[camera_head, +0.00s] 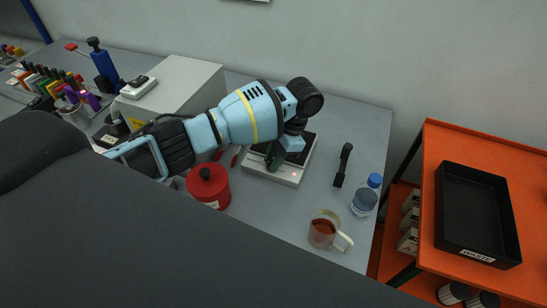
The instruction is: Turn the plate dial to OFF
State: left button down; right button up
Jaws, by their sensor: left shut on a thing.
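The hot plate (285,178) is a pale box with a dark square top, standing on the grey bench near the middle of the view. A small red light shows on its front strip. My left gripper (273,162) reaches down over the plate from above, with its dark fingers at the front strip. It is shut at the place of the plate dial. The fingers hide the dial, so its setting cannot be read. My right gripper is not in view.
A red lidded jar (209,187) stands left of the plate. A black-handled tool (343,165), a water bottle (367,195) and a glass mug of brown liquid (322,232) stand or lie to the right. An orange cart with a black waste tray (450,238) is beyond the bench's right edge.

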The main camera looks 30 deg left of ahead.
pick_arm(q)
jog(key=c, duration=1.5)
grip_release()
jog(key=shift+r, duration=0.15)
jog(key=shift+v, duration=3.75)
jog(key=shift+s, duration=0.1)
